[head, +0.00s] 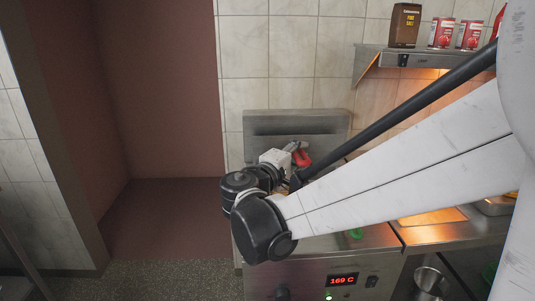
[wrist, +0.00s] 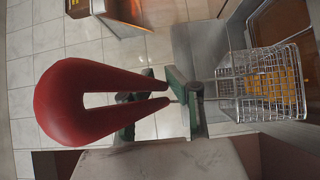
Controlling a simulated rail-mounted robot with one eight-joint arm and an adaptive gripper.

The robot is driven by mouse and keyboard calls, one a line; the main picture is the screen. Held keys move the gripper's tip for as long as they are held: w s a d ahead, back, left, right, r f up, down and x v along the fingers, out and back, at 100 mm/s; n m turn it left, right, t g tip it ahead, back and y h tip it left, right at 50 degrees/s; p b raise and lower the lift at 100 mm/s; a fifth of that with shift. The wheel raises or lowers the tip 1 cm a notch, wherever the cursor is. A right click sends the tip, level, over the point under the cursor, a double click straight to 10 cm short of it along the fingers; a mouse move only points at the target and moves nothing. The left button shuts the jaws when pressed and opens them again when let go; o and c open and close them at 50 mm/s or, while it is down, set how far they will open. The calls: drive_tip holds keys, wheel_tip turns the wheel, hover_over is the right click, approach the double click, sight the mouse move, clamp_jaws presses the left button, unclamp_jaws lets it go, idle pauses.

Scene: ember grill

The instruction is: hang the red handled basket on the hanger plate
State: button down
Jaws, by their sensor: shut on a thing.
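The basket's red looped handle (wrist: 65,100) fills the left of the wrist view. My gripper (wrist: 184,98) is shut on the handle's narrow end, where it meets the wire. The wire mesh basket (wrist: 240,85) extends to the right, with yellow-orange pieces showing in or through the mesh. In the head view a bit of the red handle (head: 302,158) shows beside my gripper (head: 291,151); my arm hides the basket. An upright steel plate (head: 295,122) at the fryer's back looks like the hanger plate. Whether the basket touches it cannot be told.
The fryer front (head: 343,281) reads 169 C. A shelf (head: 425,58) with red cans and a brown box hangs at the upper right over a lit counter. A steel pot (head: 428,283) stands at the lower right. The reddish recess at the left is empty.

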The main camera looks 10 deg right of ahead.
wheel_tip(320, 180, up, 7)
drive_tip(key=p, duration=0.4)
drive_tip(key=shift+r, duration=0.1)
